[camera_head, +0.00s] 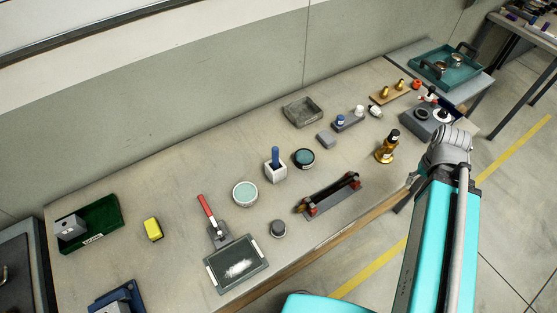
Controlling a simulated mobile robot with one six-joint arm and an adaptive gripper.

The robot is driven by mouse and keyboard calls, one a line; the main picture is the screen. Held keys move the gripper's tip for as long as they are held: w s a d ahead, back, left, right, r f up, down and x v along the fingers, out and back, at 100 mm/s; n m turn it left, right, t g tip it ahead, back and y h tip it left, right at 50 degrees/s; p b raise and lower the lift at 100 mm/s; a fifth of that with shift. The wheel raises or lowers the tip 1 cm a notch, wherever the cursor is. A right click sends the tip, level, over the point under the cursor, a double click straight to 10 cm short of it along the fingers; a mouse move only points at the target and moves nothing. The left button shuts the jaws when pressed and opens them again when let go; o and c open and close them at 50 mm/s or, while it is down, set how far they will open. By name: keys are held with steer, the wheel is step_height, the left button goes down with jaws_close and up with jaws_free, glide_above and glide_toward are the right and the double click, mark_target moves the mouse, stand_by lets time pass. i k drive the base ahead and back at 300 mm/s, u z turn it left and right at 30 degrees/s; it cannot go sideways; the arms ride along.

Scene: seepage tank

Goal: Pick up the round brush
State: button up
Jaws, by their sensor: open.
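No thing here is clearly a round brush. A blue upright handle (276,155) stands in a white square holder (276,174) near the middle of the bench; its lower end is hidden inside, so I cannot tell whether it is the brush. A small dark round piece with a grey top (278,229) sits nearer the front edge and is also too small to identify. My teal arm reaches up the right side, with its grey joint beyond the bench's front edge. My gripper's fingers do not show.
A yellow block (153,229) stands left.

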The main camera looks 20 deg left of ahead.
mark_target(275, 151)
steer(key=k, duration=1.55)
steer(key=u, duration=0.9)
steer(key=i, duration=1)
steer(key=z, duration=0.1)
